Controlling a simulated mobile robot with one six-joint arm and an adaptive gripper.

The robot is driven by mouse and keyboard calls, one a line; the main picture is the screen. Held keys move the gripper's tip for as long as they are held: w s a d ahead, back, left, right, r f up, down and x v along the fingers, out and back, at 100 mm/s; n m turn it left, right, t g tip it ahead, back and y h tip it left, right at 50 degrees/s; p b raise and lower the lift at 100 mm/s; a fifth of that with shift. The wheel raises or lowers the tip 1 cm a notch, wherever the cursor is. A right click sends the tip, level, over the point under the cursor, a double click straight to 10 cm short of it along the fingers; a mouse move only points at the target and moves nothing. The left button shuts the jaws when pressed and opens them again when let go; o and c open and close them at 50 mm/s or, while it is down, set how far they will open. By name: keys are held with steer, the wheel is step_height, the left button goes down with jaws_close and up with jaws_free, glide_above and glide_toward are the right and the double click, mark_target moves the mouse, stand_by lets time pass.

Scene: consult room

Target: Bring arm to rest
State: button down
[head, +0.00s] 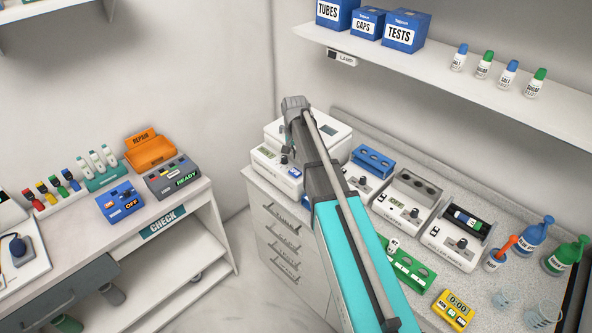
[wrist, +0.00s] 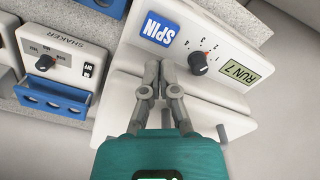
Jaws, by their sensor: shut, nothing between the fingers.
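My gripper (wrist: 160,68) shows in the wrist view with its two grey fingers together and nothing between them. The fingers point at the front of a white machine (wrist: 206,100) with a blue SPIN label, a dark knob and a RUN 7 display. I cannot tell how far the fingertips are from it. In the head view my turquoise and grey arm reaches over the counter toward the same white machine (head: 275,174) in the corner. The arm hides part of that machine, and the gripper is not clear there.
A shelf (head: 470,85) hangs above. A CHECK table (head: 120,231) stands left, with clear floor between.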

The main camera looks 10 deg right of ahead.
stand_by(0.3)
steer(key=s+f+n+b, duration=0.2)
steer(key=s+f+b, duration=0.2)
steer(key=s, duration=0.8)
steer(key=s+f+n+b, duration=0.3)
steer(key=s, duration=0.9)
steer(key=shift+s+d+f+b, duration=0.2)
steer(key=shift+d+f+b, duration=0.05)
steer(key=shift+f+b, duration=0.1)
stand_by(4.9)
